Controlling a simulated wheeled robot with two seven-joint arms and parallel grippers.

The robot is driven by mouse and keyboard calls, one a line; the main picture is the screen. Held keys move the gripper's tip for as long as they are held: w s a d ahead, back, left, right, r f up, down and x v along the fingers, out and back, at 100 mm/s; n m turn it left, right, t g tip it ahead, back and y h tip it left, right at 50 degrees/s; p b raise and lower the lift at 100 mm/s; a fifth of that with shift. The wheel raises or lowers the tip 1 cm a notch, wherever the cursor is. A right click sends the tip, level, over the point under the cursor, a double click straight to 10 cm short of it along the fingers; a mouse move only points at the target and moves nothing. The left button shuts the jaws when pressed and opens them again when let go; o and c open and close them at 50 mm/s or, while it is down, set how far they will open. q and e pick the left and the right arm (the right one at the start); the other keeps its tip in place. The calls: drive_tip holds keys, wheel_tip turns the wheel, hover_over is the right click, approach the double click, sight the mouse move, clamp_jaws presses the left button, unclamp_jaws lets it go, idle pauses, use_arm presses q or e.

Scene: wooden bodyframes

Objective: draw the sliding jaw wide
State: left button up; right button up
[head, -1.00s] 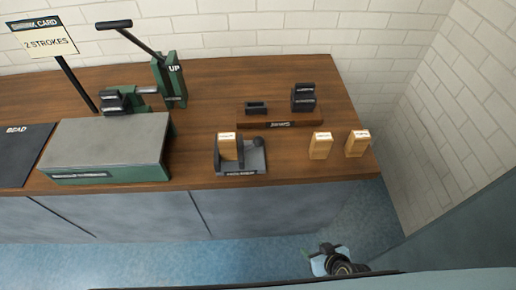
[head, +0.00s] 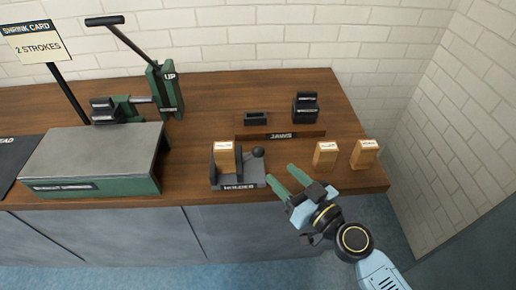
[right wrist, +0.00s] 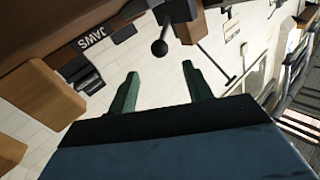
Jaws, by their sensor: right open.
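The small dark vise-like holder (head: 240,182) sits near the table's front edge. A wooden block (head: 224,158) stands upright in it, beside a dark jaw plate. A black ball knob (head: 257,153) sticks up at the holder's right side; in the right wrist view the knob (right wrist: 159,47) lies just beyond the fingertips. My right gripper (head: 282,174) is open and empty, its green fingers pointing toward the knob from the front right, apart from it. The fingers (right wrist: 160,75) also show spread in the right wrist view. My left gripper is out of view.
Two loose wooden blocks (head: 325,155) (head: 364,153) stand to the right of the holder. Behind it is a wooden rack (head: 280,134) labelled JAWS with dark jaw pieces. A green press (head: 165,90) and a grey-topped green box (head: 95,165) stand to the left.

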sight(262, 155)
drive_tip(key=p+x, duration=0.1)
drive_tip(key=x, duration=0.8)
drive_tip(key=shift+w+a, duration=0.2)
drive_tip(key=shift+w, duration=0.05)
drive_tip(key=shift+w+a, duration=0.15)
drive_tip(key=shift+w, duration=0.1)
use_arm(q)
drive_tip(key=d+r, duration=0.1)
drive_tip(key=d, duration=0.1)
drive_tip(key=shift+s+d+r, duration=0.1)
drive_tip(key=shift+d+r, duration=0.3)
use_arm(e)
drive_tip(key=shift+w+a, duration=0.15)
drive_tip(key=shift+w, duration=0.05)
clamp_jaws()
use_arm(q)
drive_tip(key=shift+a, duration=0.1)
